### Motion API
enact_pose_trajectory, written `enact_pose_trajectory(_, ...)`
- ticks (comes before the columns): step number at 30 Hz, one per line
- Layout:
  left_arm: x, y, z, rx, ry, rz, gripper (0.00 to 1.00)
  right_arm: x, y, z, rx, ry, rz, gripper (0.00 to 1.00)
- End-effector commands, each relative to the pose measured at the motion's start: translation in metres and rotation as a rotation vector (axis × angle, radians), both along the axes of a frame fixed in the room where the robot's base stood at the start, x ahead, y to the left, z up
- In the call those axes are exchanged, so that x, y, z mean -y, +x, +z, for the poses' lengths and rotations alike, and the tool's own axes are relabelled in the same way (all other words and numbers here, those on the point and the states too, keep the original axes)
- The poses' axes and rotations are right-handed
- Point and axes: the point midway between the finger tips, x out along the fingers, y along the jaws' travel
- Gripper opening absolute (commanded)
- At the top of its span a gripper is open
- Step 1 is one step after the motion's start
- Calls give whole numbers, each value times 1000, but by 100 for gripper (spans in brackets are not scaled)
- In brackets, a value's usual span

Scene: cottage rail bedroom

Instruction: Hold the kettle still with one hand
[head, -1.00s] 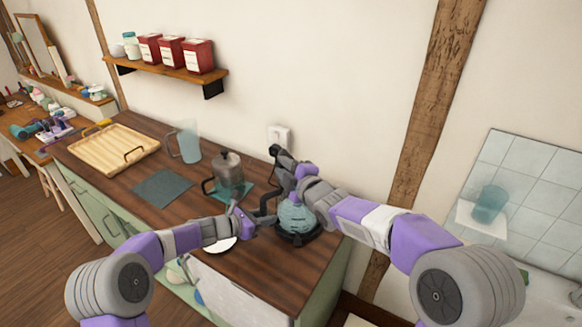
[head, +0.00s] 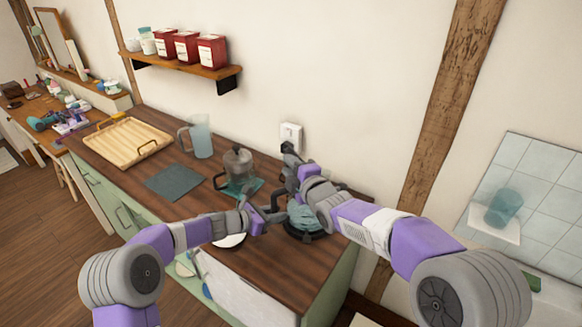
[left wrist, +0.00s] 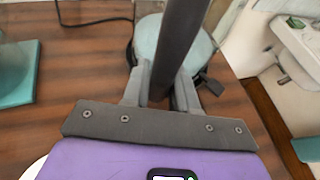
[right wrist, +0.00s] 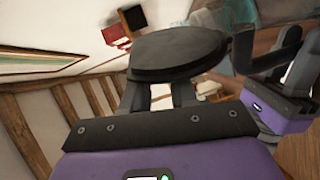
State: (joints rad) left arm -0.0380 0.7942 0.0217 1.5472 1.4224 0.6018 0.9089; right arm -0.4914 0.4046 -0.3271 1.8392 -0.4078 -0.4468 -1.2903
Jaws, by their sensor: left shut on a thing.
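The teal kettle (head: 304,216) sits on its dark base near the right end of the wooden counter. My left gripper (head: 262,213) is shut on its dark upright handle, which crosses between the fingers in the left wrist view (left wrist: 178,45). The round teal body shows behind the handle. My right gripper (head: 291,165) is above the kettle, toward the wall. In the right wrist view, a dark oval disc (right wrist: 178,52) covers its fingertips, so I cannot tell whether they grip it. My right wrist hides part of the kettle in the head view.
A glass press (head: 238,172) stands on a teal mat left of the kettle. A clear jug (head: 201,138), a dark cloth (head: 174,182) and a wooden tray (head: 114,142) lie farther left. A wall socket (head: 291,135) is behind my right gripper. A white plate (head: 230,240) lies near the front edge.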

Motion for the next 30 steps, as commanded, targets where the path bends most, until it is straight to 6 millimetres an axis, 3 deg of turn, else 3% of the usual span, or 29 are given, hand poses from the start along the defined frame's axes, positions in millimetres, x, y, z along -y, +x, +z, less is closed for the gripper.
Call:
enact_pose_trajectory(1,0,0,0,0,0,1,0,0,0,0,0,0,0,36)
enact_pose_trajectory(4,0,0,0,0,0,1,0,0,0,0,0,0,0,49)
enact_pose_trajectory(16,0,0,0,1,-1,0,0,4,-7,2,1,1,-1,49)
enact_pose_trajectory(30,0,0,0,1,-1,0,0,36,-84,13,0,4,-1,49)
